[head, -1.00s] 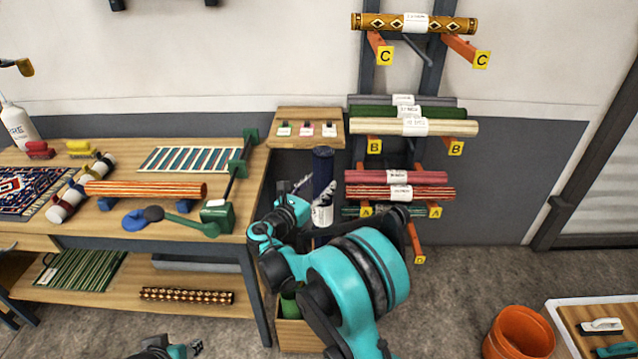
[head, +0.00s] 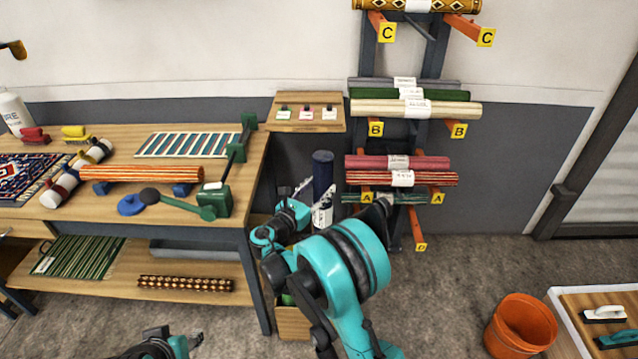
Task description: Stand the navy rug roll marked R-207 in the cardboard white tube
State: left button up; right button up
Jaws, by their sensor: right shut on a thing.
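The navy rug roll (head: 323,173) stands upright beside the right end of the workbench. A white patch with dark marks (head: 322,215), probably its label, shows on its lower part; I cannot read R-207. My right gripper (head: 310,198) is shut on the roll from the left side, and my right arm hides what lies below. I cannot make out the white cardboard tube, nor whether the roll's lower end is inside anything. My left gripper (head: 194,341) is low at the bottom edge, small and partly cut off, away from the roll.
A wooden bin (head: 292,323) stands on the floor below, partly behind my arm. The workbench (head: 115,213) is at left, with an orange striped roll (head: 140,173) on it. A rack (head: 413,140) of rolls stands close at right. An orange bucket (head: 522,325) is on the floor.

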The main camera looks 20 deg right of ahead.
notch_tip(320, 180, down, 20)
jog(key=shift+r, duration=0.15)
dwell(1.7)
jog(key=o, duration=1.7)
jog(key=shift+s, duration=0.1)
jog(key=v, duration=0.7)
jog(key=shift+s+a, duration=0.1)
jog(key=shift+a, duration=0.05)
